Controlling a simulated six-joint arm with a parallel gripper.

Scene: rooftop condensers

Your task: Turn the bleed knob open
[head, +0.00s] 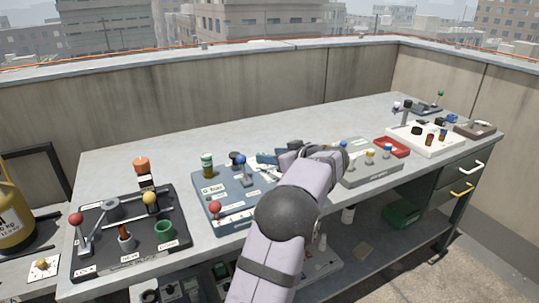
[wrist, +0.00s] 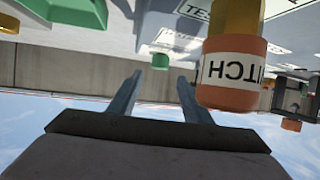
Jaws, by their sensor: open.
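No label reading "bleed" is legible, so I cannot tell which control is the bleed knob. A blue-grey panel (head: 235,205) in the middle of the bench carries a green-capped post (head: 207,165), a blue-topped lever (head: 240,160) and a red ball knob (head: 215,208). My arm covers its right side. In the upside-down wrist view, my gripper (wrist: 160,78) is open and empty. An orange-banded cylinder (wrist: 231,92) with a white label ending "ITCH" stands close beside the right finger. A small green piece (wrist: 160,61) shows between the fingers, apart from them.
A black panel (head: 125,262) with a red-ball lever (head: 75,219) and a green cup (head: 164,230) lies left. Right of my arm are a grey panel (head: 372,180), a red tray (head: 392,148) and a white panel (head: 440,147).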

